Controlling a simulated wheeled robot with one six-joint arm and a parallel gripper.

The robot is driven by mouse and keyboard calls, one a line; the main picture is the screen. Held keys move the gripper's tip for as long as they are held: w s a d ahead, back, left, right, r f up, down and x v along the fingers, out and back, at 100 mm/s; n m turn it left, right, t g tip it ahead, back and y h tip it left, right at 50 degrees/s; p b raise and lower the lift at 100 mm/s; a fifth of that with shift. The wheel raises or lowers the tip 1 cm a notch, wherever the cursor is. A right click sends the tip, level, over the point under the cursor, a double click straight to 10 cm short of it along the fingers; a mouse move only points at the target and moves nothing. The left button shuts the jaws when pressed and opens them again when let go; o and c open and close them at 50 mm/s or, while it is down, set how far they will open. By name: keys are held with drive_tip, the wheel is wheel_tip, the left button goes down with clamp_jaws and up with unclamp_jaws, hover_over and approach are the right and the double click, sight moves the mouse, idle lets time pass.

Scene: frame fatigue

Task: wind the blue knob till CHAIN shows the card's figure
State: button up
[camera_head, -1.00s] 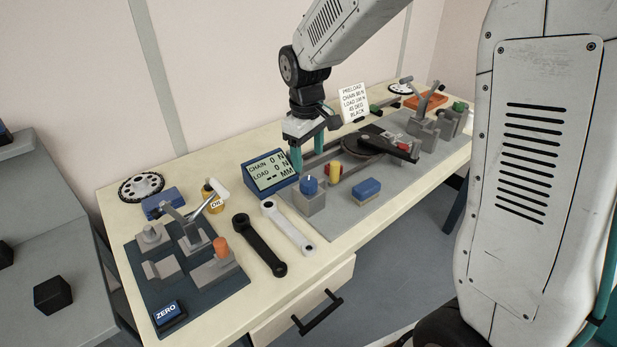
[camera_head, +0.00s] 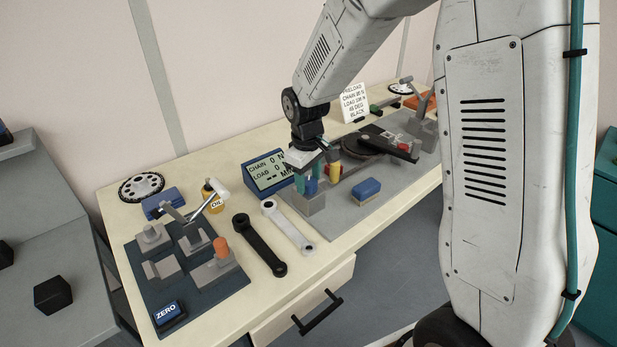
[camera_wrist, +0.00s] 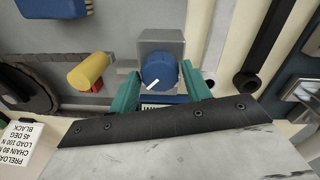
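The blue knob (camera_wrist: 158,72) with a white pointer mark sits on a grey block (camera_head: 310,204). My gripper (camera_head: 308,180) is over it, pointing down. In the wrist view the teal fingers of my gripper (camera_wrist: 160,80) stand apart on either side of the knob, with slight gaps visible. The display (camera_head: 268,172) reads CHAIN 0 N; its LOAD and MM lines are partly hidden by my gripper in the head view. The white card (camera_head: 353,102) stands at the back; its CHAIN figure is small and looks like 80 N in the wrist view (camera_wrist: 20,145).
A yellow-and-red part (camera_head: 333,172) stands close to the knob, on its right in the head view. A blue block (camera_head: 366,188) lies in front. Black (camera_head: 258,245) and white (camera_head: 288,227) crank arms lie to the left. The blue ZERO button (camera_head: 169,313) is at the front left.

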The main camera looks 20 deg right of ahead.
drive_tip(key=c, duration=0.5)
drive_tip(key=shift+m, duration=0.3)
drive_tip(key=m, duration=1)
drive_tip(key=shift+w+g, duration=0.1)
drive_tip(key=shift+g, duration=0.2)
drive_tip(key=shift+m, duration=2.1)
drive_tip(key=shift+r, duration=0.1)
drive_tip(key=o, duration=1)
